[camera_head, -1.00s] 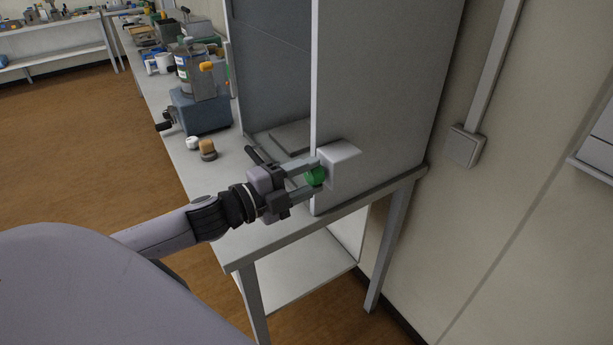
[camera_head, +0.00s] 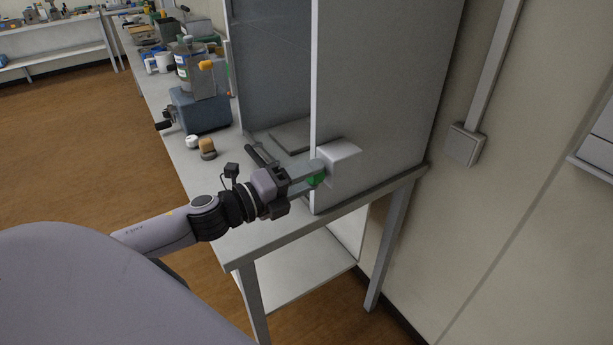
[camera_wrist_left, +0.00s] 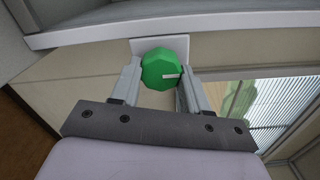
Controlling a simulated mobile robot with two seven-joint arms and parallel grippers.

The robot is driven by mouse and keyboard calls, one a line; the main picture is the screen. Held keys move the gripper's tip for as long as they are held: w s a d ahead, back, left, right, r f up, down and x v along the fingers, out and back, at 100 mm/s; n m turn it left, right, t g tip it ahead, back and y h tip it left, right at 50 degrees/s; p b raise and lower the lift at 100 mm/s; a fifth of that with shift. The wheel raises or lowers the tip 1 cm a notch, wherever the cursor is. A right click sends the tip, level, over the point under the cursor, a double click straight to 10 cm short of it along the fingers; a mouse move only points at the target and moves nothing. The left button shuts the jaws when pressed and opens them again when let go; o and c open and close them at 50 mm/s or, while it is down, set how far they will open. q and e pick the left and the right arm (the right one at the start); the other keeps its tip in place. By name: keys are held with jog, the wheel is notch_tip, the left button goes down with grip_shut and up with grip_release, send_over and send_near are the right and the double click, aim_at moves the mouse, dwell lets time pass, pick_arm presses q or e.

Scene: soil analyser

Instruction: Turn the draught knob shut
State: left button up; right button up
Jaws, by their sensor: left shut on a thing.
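The draught knob (camera_head: 317,179) is green and sits on a white block (camera_head: 341,156) on the side of the grey cabinet (camera_head: 380,90). In the left wrist view the knob (camera_wrist_left: 165,69) shows a many-sided face with a pale pointer mark to the right of its centre. My left gripper (camera_head: 312,181) is shut on the knob, one finger on each side; in the head view the fingers partly hide it. The left wrist view also shows the fingers (camera_wrist_left: 160,84) on both sides of the knob. My right gripper is not in view.
The cabinet stands on a grey bench (camera_head: 270,234) with an open lower shelf. A wall socket box (camera_head: 464,145) is at the right.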

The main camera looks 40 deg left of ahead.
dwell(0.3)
pick_arm(q)
jog(key=o, duration=1.1)
jog(key=shift+c, duration=0.2)
jog(key=b+v, duration=0.1)
jog(key=v, duration=0.6)
